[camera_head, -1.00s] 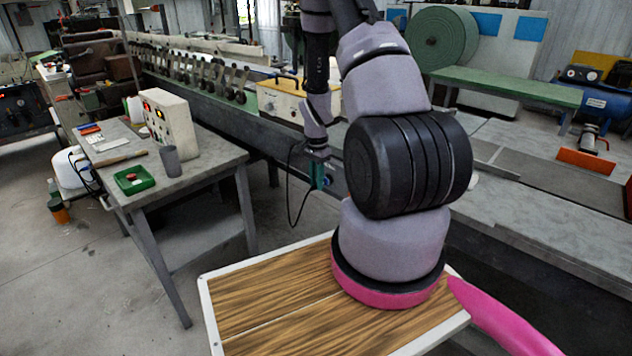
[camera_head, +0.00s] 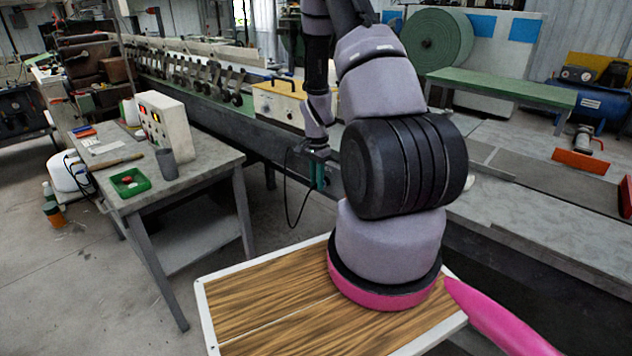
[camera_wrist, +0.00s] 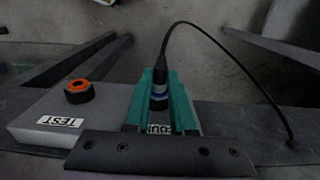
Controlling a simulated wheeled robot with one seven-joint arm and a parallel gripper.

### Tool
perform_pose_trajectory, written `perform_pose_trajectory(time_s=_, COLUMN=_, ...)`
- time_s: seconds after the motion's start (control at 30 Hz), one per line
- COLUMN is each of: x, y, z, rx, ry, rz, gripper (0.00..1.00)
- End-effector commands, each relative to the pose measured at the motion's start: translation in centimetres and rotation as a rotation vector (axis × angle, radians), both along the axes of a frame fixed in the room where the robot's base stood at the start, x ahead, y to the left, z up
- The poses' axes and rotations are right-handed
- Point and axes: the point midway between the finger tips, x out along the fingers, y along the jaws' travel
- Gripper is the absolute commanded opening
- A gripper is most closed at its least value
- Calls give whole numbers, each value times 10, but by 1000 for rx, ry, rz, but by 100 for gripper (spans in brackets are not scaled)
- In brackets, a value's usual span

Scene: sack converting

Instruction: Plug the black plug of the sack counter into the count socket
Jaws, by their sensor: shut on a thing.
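My gripper (camera_wrist: 160,78) has teal fingers, shut on the black plug (camera_wrist: 161,73) in the wrist view. A black cable leaves the plug and curves to the right. Just below the plug, between the fingers, a blue-ringed dark round part (camera_wrist: 158,98) shows, seemingly the count socket. A partly covered label reading "OU" sits under it. The fingers hide the joint, so I cannot tell how deep the plug sits. In the head view my gripper (camera_head: 318,178) is at the bench side, with the cable (camera_head: 287,190) hanging in a loop; the plug is too small to make out there.
A grey box face (camera_wrist: 45,120) carries a TEST label and an orange-ringed socket (camera_wrist: 78,91), left of my fingers. A yellow box (camera_head: 280,102) stands on the long bench. A side table (camera_head: 200,165) with a control box (camera_head: 165,120) stands at left.

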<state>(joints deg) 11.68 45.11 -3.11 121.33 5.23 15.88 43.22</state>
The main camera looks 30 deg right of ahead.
Motion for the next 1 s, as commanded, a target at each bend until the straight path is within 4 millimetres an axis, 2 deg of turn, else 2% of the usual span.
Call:
perform_pose_trajectory(time_s=0.03, x=0, y=0, z=0, rx=0, ry=0, rz=0, gripper=30)
perform_pose_trajectory(time_s=0.1, x=0, y=0, z=0, rx=0, ry=0, rz=0, gripper=57)
perform_pose_trajectory(time_s=0.4, x=0, y=0, z=0, rx=0, ry=0, rz=0, gripper=58)
perform_pose_trajectory(time_s=0.53, x=1, y=0, z=9, rx=-1, ry=-1, rz=0, gripper=58)
perform_pose_trajectory(time_s=1.0, x=1, y=0, z=94, rx=0, ry=-2, rz=0, gripper=58)
